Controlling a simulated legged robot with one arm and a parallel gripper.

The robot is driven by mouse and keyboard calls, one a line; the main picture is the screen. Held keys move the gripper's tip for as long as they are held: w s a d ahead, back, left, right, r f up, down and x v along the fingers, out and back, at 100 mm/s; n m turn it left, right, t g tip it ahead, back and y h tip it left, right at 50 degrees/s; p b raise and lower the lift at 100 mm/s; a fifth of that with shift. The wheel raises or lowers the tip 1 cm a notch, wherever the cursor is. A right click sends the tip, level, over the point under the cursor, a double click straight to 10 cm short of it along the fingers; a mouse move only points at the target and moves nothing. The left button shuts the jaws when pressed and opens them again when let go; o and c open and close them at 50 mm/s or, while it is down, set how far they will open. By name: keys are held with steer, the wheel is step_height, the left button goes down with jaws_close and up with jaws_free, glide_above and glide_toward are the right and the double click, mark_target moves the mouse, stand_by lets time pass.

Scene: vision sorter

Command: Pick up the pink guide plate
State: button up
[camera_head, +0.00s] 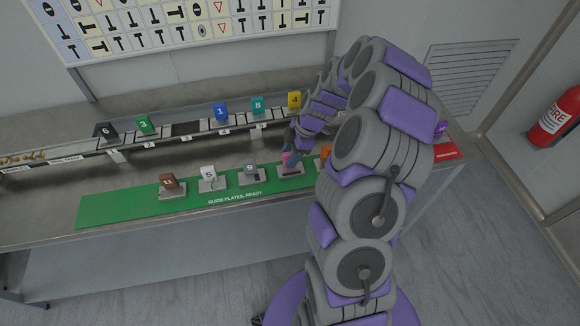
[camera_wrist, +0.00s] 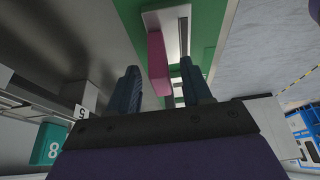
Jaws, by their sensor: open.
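The pink guide plate (camera_head: 287,158) stands on a small grey holder (camera_head: 291,170) on the green mat, in the row of plates nearest the table's front. In the wrist view the pink plate (camera_wrist: 158,62) shows between the two dark fingers, closer to the left one. My gripper (camera_head: 294,148) is open and at the pink plate, partly covering it in the head view. In the wrist view my gripper (camera_wrist: 160,75) has a clear gap on the plate's right side. I cannot tell how deep the plate sits between the fingers.
Brown (camera_head: 169,181), white (camera_head: 208,173) and grey (camera_head: 250,167) plates stand left of it on the green mat (camera_head: 120,208). An orange plate (camera_head: 325,152) is close on the right, partly hidden by my arm. Behind runs a rail with black, green (camera_head: 145,124), blue (camera_head: 221,112), teal and yellow plates.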

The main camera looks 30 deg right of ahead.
steer(key=x, duration=0.2)
steer(key=shift+a+f, duration=0.1)
steer(key=shift+f, duration=0.2)
steer(key=shift+r, duration=0.1)
jaws_close()
